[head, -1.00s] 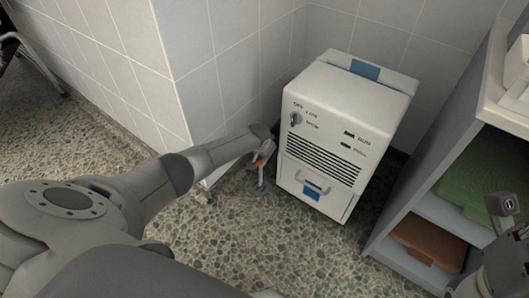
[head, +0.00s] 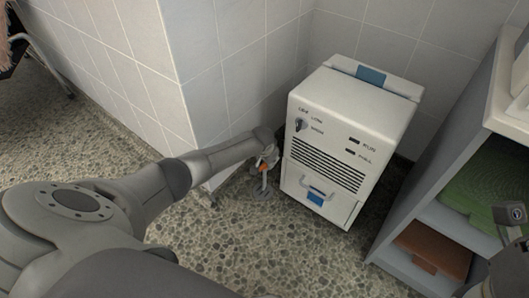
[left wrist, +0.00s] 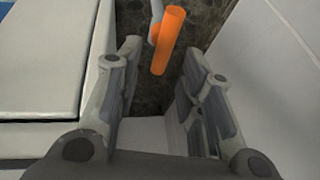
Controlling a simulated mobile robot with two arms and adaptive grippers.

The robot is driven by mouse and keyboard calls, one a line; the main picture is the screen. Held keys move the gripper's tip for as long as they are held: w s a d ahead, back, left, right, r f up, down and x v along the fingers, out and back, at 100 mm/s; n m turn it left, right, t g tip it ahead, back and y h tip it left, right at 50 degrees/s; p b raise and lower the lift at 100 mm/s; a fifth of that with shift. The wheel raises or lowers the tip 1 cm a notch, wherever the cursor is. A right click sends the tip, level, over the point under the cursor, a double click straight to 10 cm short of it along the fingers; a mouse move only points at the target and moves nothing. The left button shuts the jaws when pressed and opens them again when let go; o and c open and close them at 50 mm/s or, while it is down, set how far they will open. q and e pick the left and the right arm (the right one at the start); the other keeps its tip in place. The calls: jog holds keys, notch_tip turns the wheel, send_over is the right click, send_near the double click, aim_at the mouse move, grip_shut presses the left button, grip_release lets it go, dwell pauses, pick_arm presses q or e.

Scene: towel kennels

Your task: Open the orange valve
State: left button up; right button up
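The orange valve handle (left wrist: 169,40) shows in the left wrist view as a short tilted bar on a grey stem, beyond and between my left gripper's fingers. My left gripper (left wrist: 166,75) is open, and the handle does not appear clamped. In the head view the orange valve (head: 264,166) is a small spot low in the gap between the tiled wall corner and the white machine, partly hidden by my left gripper (head: 266,158). My right gripper is out of view; only part of my right arm shows at the right edge.
The white machine (head: 350,135) with a knob, vents and a drawer stands close beside the valve. The tiled wall corner (head: 215,100) is on the other side. A grey shelf (head: 425,195) holds a green towel (head: 490,195) and a brown towel (head: 432,247). The pebbled floor in front is clear.

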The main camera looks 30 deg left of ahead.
pick_arm(q)
jog(key=v, duration=1)
jog(key=shift+s+r, duration=0.2)
